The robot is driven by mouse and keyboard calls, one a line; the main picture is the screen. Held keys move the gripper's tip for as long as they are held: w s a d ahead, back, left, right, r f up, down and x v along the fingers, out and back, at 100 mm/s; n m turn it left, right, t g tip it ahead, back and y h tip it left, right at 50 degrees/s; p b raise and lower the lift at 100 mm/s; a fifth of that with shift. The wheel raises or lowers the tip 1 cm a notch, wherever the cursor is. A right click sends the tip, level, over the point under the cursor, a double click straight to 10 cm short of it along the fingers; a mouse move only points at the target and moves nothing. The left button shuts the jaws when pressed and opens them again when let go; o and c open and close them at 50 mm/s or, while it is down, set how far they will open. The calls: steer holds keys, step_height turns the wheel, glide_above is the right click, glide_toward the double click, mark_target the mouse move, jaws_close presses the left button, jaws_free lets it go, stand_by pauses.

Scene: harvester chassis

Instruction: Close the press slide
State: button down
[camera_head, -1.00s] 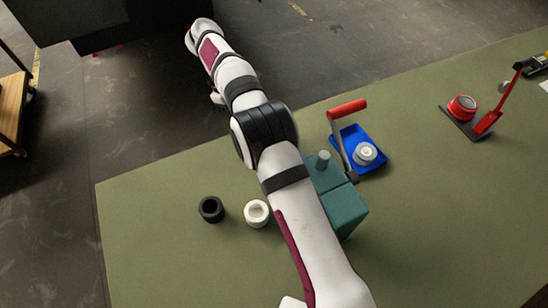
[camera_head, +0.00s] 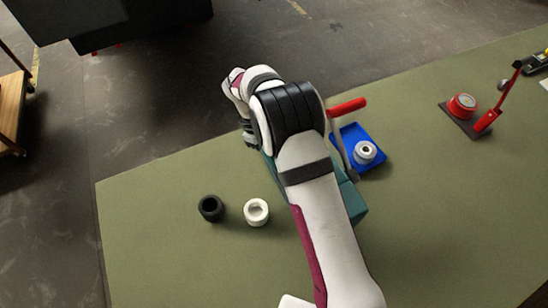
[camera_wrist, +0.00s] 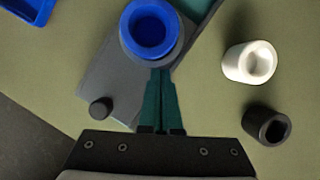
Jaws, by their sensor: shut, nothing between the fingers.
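The teal press (camera_head: 357,205) stands on the table, mostly hidden behind my arm in the head view. Its red-handled lever (camera_head: 347,107) stands up at the back right. In the wrist view, a grey slide plate (camera_wrist: 112,72) sticks out from the teal body (camera_wrist: 196,8). A blue ring-shaped part (camera_wrist: 151,28) sits on the slide, and a dark knob (camera_wrist: 101,108) is near its outer end. My gripper (camera_wrist: 161,76) is shut and empty, its fingertips over the slide beside the blue part. I cannot tell whether they touch. The head view hides my gripper.
A white ring (camera_head: 257,212) and a black ring (camera_head: 211,208) stand on the table left of the press. A blue tray (camera_head: 373,138) holding a pale round part (camera_head: 364,152) is right of it. A red-levered device (camera_head: 467,122) stands farther right. The front left table is clear.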

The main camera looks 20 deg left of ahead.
steer(key=s+d, duration=0.3)
stand_by(0.4)
